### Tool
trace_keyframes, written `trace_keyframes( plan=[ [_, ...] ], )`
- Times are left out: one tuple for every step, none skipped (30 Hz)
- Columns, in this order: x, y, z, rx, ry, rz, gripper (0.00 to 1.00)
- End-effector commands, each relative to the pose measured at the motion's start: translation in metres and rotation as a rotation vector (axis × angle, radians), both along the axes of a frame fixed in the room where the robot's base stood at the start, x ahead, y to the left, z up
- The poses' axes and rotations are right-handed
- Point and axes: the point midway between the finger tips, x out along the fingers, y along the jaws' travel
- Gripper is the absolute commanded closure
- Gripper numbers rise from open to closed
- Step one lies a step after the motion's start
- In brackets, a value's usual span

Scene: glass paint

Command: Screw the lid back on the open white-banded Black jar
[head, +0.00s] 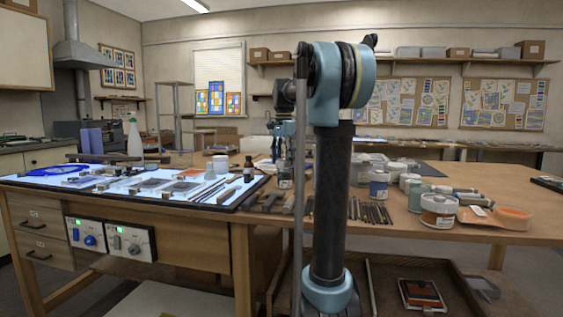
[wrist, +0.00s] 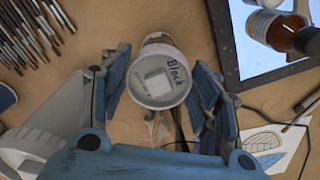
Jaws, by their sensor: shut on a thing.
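In the wrist view, a round white lid (wrist: 157,82) with "Black" handwritten on it and a pale square at its middle sits between the fingers of my gripper (wrist: 161,70). My gripper is shut on the lid, one blue finger at each side. Part of a jar (wrist: 157,39) shows just beyond the lid's upper edge. The lid covers most of it, so I cannot tell how the lid sits on the rim. In the head view my own arm hides most of the gripper and the lid.
A lit panel (wrist: 244,70) with a brown bottle (wrist: 284,32) lies at upper right in the wrist view. Several brushes (wrist: 30,32) lie at upper left. A paper with a leaf drawing (wrist: 275,148) is at lower right. Jars, including an orange-banded one (head: 438,210), stand on the right.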

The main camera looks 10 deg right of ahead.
Motion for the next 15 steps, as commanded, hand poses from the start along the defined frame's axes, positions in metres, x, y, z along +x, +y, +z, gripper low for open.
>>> trace_keyframes(
  plan=[
    [0.0,0.0,-0.0007,0.0,0.0,0.0,0.6],
    [0.0,0.0,-0.0011,0.0,0.0,0.0,0.6],
    [0.0,0.0,-0.0019,0.0,0.0,0.0,0.6],
    [0.0,0.0,-0.0025,0.0,0.0,0.0,0.6],
    [0.0,-0.0001,-0.0031,0.0,0.0,0.0,0.6],
    [0.0,-0.0001,-0.0039,0.0,0.0,0.0,0.6],
    [0.0,-0.0001,-0.0044,0.0,0.0,0.0,0.6],
    [0.0,-0.0001,-0.005,0.0,0.0,0.0,0.6],
    [0.0,-0.0001,-0.0057,0.0,0.0,0.0,0.6],
    [-0.0001,-0.0001,-0.0063,0.0,0.0,0.0,0.6],
    [-0.0001,-0.0001,-0.0066,0.0,0.0,0.0,0.6],
    [-0.0001,-0.0001,-0.007,0.0,0.0,0.0,0.6],
    [-0.0001,-0.0001,-0.0072,0.0,0.0,0.0,0.6],
    [-0.0001,-0.0001,-0.0074,0.0,0.0,0.0,0.6],
    [-0.0001,-0.0001,-0.0074,0.0,0.0,0.0,0.6]
  ],
)
